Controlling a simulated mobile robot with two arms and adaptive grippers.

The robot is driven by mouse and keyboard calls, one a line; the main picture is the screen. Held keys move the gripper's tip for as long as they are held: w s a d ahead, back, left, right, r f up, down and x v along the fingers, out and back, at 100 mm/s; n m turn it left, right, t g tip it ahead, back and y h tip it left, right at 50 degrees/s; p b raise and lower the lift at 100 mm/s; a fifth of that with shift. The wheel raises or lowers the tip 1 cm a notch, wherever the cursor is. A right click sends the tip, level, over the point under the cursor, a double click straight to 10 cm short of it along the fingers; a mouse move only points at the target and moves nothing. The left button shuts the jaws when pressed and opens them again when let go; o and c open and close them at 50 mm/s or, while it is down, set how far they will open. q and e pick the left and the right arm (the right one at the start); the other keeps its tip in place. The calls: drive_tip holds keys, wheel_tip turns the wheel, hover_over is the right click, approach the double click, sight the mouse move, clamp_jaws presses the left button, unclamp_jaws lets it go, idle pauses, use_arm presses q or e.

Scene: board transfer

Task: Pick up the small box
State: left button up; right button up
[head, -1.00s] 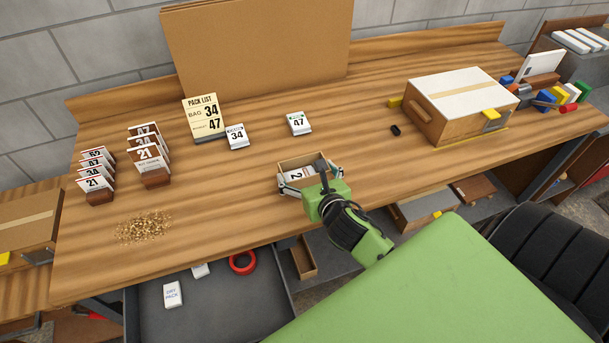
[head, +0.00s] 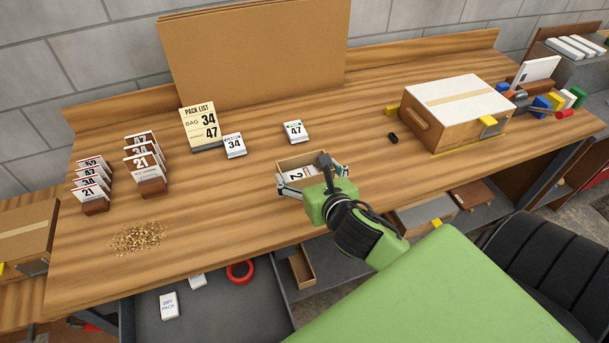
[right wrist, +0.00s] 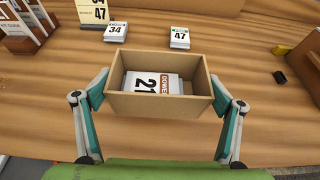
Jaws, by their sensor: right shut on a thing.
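The small box (head: 302,160) is an open-topped brown cardboard box on the wooden workbench, near its front middle. A white packet marked 21 (right wrist: 152,83) lies inside it. My right gripper (head: 311,180) is shut on the box, with one finger against each short side; this shows clearly in the right wrist view (right wrist: 161,107). I cannot tell whether the box is lifted off the bench. My right gripper's palm hides part of the box in the head view. My left gripper is not in view.
A large taped box (head: 458,104) is to the right. Card racks (head: 151,183) and a granule pile (head: 139,238) are left.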

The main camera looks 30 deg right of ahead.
drive_tip(key=s+r, duration=0.1)
drive_tip(key=s+a+r, duration=0.1)
drive_tip(key=s+r, duration=0.2)
drive_tip(key=s, duration=0.1)
drive_tip(key=shift+s+a+r, duration=0.2)
drive_tip(key=shift+a, duration=0.2)
drive_tip(key=shift+p+v, duration=2.6)
drive_tip(key=shift+v, duration=0.35)
